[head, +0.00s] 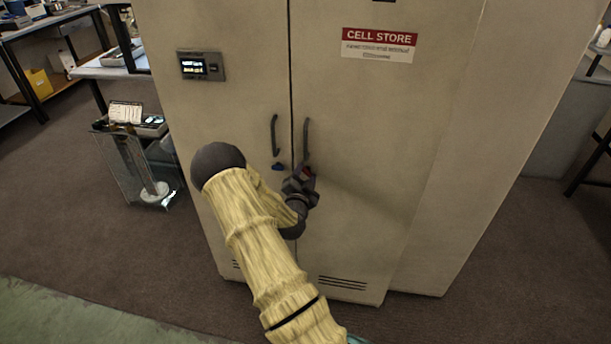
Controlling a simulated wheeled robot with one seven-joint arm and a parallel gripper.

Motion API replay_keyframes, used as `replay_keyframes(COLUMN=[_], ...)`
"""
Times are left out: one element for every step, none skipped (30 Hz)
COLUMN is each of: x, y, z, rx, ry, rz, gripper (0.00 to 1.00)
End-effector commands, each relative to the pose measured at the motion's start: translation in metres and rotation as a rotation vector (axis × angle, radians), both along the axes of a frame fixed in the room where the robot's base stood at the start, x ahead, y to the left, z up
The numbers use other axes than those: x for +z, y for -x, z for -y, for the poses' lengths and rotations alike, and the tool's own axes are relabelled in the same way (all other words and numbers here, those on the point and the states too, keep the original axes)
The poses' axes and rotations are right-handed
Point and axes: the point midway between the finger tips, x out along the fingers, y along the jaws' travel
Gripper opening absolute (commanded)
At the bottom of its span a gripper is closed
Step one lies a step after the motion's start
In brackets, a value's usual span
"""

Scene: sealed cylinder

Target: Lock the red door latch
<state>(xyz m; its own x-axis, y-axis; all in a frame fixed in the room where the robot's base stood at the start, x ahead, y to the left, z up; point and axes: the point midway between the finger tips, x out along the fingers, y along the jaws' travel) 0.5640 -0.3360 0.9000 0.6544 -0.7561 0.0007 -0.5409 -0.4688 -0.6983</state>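A tall beige cabinet (350,110) with two doors stands in front of me. Each door has a dark vertical handle by the middle seam, the left handle (274,135) and the right handle (306,141). A small blue latch (278,167) sits below the left handle. A bit of red (306,171) shows below the right handle, at the end of my gripper; it is probably the red latch, mostly hidden. My gripper (303,178) is at that spot, close to the right door. Its fingers are too small and dark to tell whether they are open or shut, or whether they touch the latch.
A red and white CELL STORE sign (379,45) is on the right door. A small display panel (201,66) is on the left door. A clear bin (140,165) stands on the floor left of the cabinet. Benches (110,68) are at the back left. Brown floor (90,245) is free at the left.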

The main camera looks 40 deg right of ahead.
Motion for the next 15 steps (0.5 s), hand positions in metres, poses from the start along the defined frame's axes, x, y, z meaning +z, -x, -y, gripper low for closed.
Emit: replay_keyframes(x=[0.0001, 0.0001, 0.0001, 0.0001, 0.0001, 0.0001, 0.0001, 0.0001, 0.0000, 0.0000, -0.0002, -0.0004, -0.0005, -0.0006, -0.0009], y=[0.0000, 0.0000, 0.0000, 0.0000, 0.0000, 0.0000, 0.0000, 0.0000, 0.0000, 0.0000, 0.0000, 0.0000, 0.0000, 0.0000, 0.0000], z=[-0.0001, -0.0002, -0.0002, -0.0002, -0.0002, -0.0002, -0.0002, -0.0002, -0.0002, -0.0002, -0.0004, -0.0004, -0.0004, -0.0004, -0.0004], rx=[0.000, 0.000, 0.000, 0.000, 0.000, 0.000, 0.000, 0.000, 0.000, 0.000, 0.000, 0.000, 0.000, 0.000, 0.000], ry=[0.000, 0.000, 0.000, 0.000, 0.000, 0.000, 0.000, 0.001, 0.002, 0.003, 0.005, 0.009, 0.013, 0.018, 0.024], rz=[0.000, 0.000, 0.000, 0.000, 0.000, 0.000, 0.000, -0.001, -0.002, -0.004, -0.006, -0.011, -0.015, -0.020, -0.027], gripper=[0.33, 0.27, 0.19, 0.13, 0.13, 0.13, 0.14, 0.14, 0.14, 0.14, 0.14, 0.14, 0.14, 0.14, 0.14])
